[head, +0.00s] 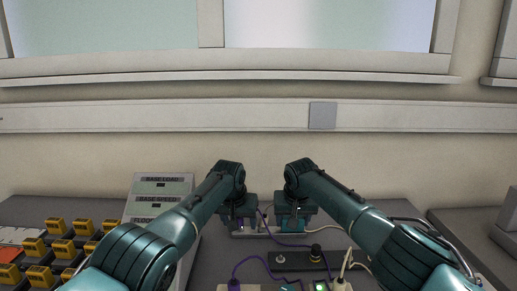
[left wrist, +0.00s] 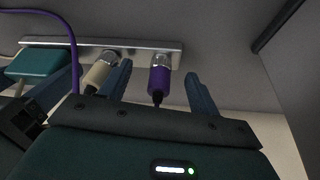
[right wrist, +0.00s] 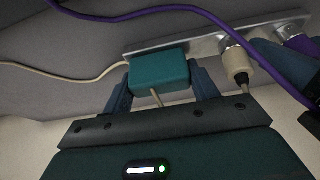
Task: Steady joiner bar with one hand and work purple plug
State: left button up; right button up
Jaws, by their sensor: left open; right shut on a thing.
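The joiner bar (left wrist: 135,46) is a pale metal strip with a teal block (right wrist: 158,72) at one end. My right gripper (right wrist: 160,85) is shut on that block. The purple plug (left wrist: 160,82) sits at a metal collar on the bar, with a dark cable end toward my wrist. My left gripper (left wrist: 161,84) is open, with one finger on each side of the purple plug and a visible gap to it. A cream plug (left wrist: 97,74) sits at the neighbouring collar, just outside my left gripper's finger. In the head view, my left gripper (head: 238,222) and right gripper (head: 294,224) are side by side.
A purple cable (right wrist: 190,12) and a cream cable (right wrist: 70,70) run around the bar. A dark panel with knobs (head: 300,262) lies in front. A labelled sloped box (head: 160,190) and several yellow blocks (head: 60,248) are at the left. The wall is close behind.

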dwell(0.4)
pick_arm(q)
jog(key=o, duration=0.6)
jog(key=shift+c, duration=0.2)
jog(key=shift+d, duration=0.15)
jog(key=shift+r, duration=0.1)
jog(key=shift+d+r, duration=0.15)
jog(key=shift+r, duration=0.2)
jog(key=v, duration=0.6)
jog(key=shift+s+a+r, duration=0.25)
jog(key=shift+a+r, duration=0.05)
jog(key=shift+a, duration=0.15)
